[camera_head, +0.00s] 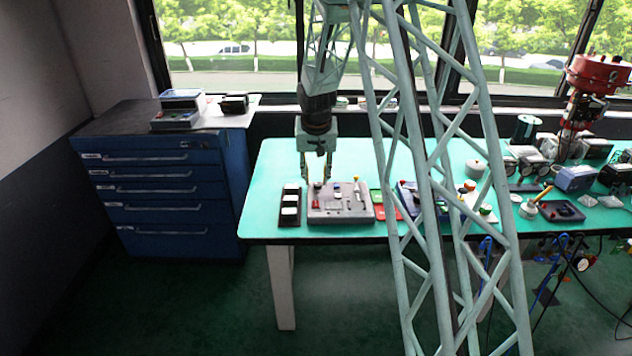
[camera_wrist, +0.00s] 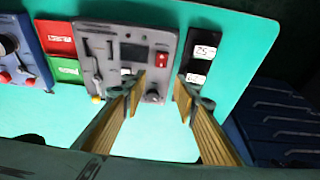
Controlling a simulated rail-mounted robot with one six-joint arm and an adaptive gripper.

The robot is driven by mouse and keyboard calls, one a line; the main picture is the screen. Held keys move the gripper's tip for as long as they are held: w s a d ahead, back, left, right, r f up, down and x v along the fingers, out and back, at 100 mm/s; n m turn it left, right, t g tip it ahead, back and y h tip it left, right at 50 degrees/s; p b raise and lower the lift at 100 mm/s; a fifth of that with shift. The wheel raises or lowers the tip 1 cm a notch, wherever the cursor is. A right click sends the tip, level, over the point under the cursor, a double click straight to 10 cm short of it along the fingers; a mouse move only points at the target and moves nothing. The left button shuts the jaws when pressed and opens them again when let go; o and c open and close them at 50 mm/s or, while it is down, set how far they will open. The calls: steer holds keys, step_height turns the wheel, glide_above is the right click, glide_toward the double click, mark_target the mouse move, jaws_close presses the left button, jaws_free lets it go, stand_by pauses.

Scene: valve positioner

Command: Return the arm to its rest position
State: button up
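The grey panel (camera_wrist: 112,50) lies beyond the fingertips, with a red switch, a dark display, a knob and a yellow-tipped lever. One fingertip overlaps the panel in the picture; whether it touches cannot be told.
A black strip with white labelled blocks (camera_head: 290,206) lies left of the panel. Red and green plates (camera_head: 388,212) lie right of it. A blue drawer cabinet (camera_head: 165,185) stands left. Instruments and a red valve actuator (camera_head: 598,75) crowd the bench's right.

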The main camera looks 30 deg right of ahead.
steer(key=shift+r, duration=0.2)
stand_by(0.6)
steer(key=s+a+r+n, duration=0.1)
steer(key=s+a+r, duration=0.6)
steer(key=s+r, duration=0.45)
steer(key=s+a+r+n, duration=0.1)
steer(key=s+a+r, duration=0.6)
steer(key=s+r, duration=0.5)
steer(key=s+a+r+n, duration=0.1)
steer(key=s+a+r, duration=0.1)
steer(key=s, duration=0.8)
steer(key=s+a+r+n+y, duration=0.1)
steer(key=s+a, duration=0.3)
steer(key=s, duration=0.7)
steer(key=s+a+r+n+t, duration=0.1)
steer(key=s+a+r, duration=0.1)
steer(key=s, duration=0.8)
steer(key=shift+s+a+r+y, duration=0.15)
steer(key=shift+a+r+y, duration=0.2)
steer(key=shift+a, duration=0.2)
